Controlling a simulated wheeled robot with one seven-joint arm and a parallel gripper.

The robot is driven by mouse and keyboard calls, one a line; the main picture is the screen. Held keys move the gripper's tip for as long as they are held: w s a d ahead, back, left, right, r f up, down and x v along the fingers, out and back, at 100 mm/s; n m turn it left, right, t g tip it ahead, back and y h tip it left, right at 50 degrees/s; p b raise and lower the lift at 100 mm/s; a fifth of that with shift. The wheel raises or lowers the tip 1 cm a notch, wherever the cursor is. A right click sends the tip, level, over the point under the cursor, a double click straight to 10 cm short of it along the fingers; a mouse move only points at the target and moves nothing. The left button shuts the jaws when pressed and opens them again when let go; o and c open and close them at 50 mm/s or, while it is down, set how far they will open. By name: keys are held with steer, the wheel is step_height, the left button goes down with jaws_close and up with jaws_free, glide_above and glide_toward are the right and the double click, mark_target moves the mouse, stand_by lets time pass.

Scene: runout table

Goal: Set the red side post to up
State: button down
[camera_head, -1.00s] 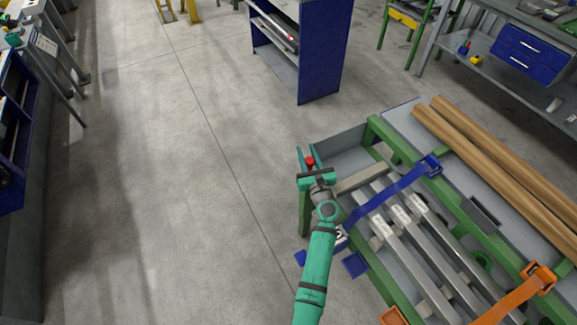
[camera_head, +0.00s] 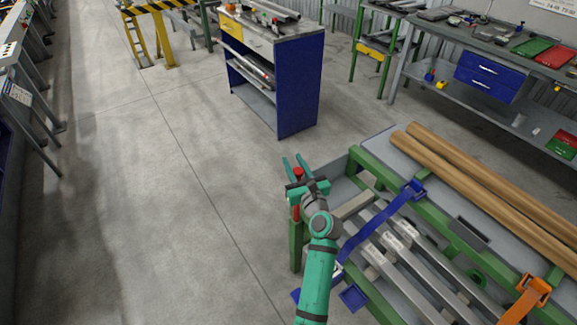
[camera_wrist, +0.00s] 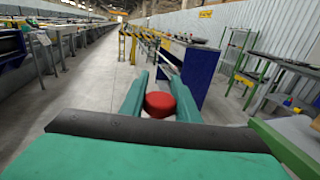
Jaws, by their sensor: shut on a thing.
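The red side post (camera_head: 296,207) stands upright at the near left corner of the green-framed runout table (camera_head: 366,167). Its red length shows below my gripper, above a green leg, and its red top shows between the fingers. My green gripper (camera_head: 293,168) is shut on the post. In the wrist view the round red top (camera_wrist: 160,104) sits between the two fingers of my gripper (camera_wrist: 160,95). The jaws' contact with the post is partly hidden by my gripper's body.
A blue strap (camera_head: 375,228) and an orange strap (camera_head: 525,298) cross grey metal bars (camera_head: 425,262) on the table. Brown tubes (camera_head: 485,180) lie along its far side. A blue cabinet (camera_head: 298,85) stands beyond. The floor to the left is clear.

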mark_target(301, 175)
steer(key=c, duration=1.3)
jaws_free()
steer(key=shift+c, duration=0.2)
steer(key=v, duration=1)
steer(key=shift+s+d, duration=0.2)
steer(key=shift+s, duration=0.15)
steer(key=shift+w, duration=0.1)
